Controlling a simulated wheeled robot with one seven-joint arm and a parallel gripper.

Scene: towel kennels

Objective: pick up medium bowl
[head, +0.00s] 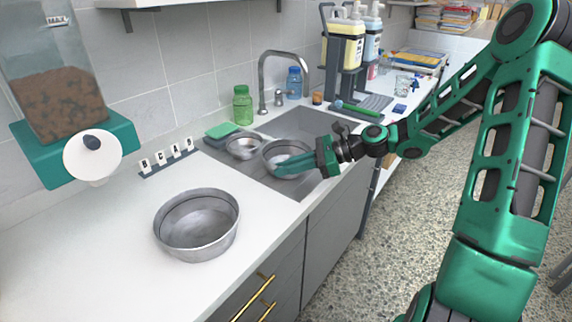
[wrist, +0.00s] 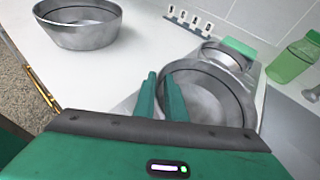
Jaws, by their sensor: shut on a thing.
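The medium bowl (head: 292,149) is grey metal and upright at the drainboard beside the sink. It also shows in the wrist view (wrist: 222,98). My gripper (head: 280,168) reaches in from the right and is shut on the bowl's near wall. In the wrist view my gripper's fingers (wrist: 160,80) straddle the bowl's rim at its left side. Whether the bowl's base touches the surface is hidden. A smaller metal bowl (head: 244,148) stands close behind it, and a larger metal bowl (head: 185,245) stands on the counter at left.
A green sponge (head: 221,130), green bottle (head: 242,105) and faucet (head: 263,75) stand along the back. A letter rack (head: 167,161) is by the wall. A food dispenser (head: 55,100) hangs at left. The white counter (head: 90,260) has free room around the large bowl.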

